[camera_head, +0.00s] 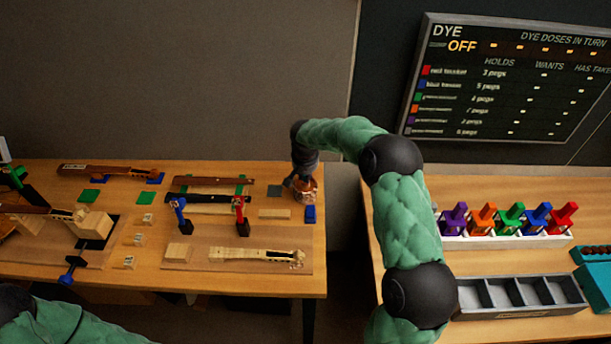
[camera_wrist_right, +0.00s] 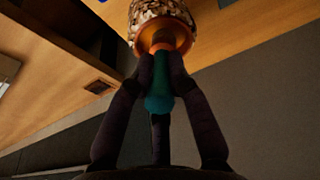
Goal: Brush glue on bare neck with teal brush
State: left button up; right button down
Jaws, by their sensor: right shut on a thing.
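The teal brush (camera_wrist_right: 160,92) is held in my right gripper (camera_wrist_right: 160,68), whose dark fingers are closed around its handle in the right wrist view. Its far end meets a copper pot (camera_wrist_right: 160,22) with an orange rim; the bristles are hidden. In the head view my right gripper (camera_head: 298,183) is at the copper pot (camera_head: 307,194), near the bench's right end. The pale bare neck (camera_head: 250,254) with its scroll lies on a light board (camera_head: 225,266) at the bench front, left of and nearer than the pot. My left gripper is out of view.
A blue block (camera_head: 310,214) sits just in front of the pot. A gap separates this bench from the right table with dye pegs (camera_head: 511,218) and a grey tray (camera_head: 521,296).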

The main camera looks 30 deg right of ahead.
dwell(0.5)
jog(key=shift+r+p, duration=1.85)
jog(key=shift+r, duration=1.65)
jog(key=shift+f, duration=0.1)
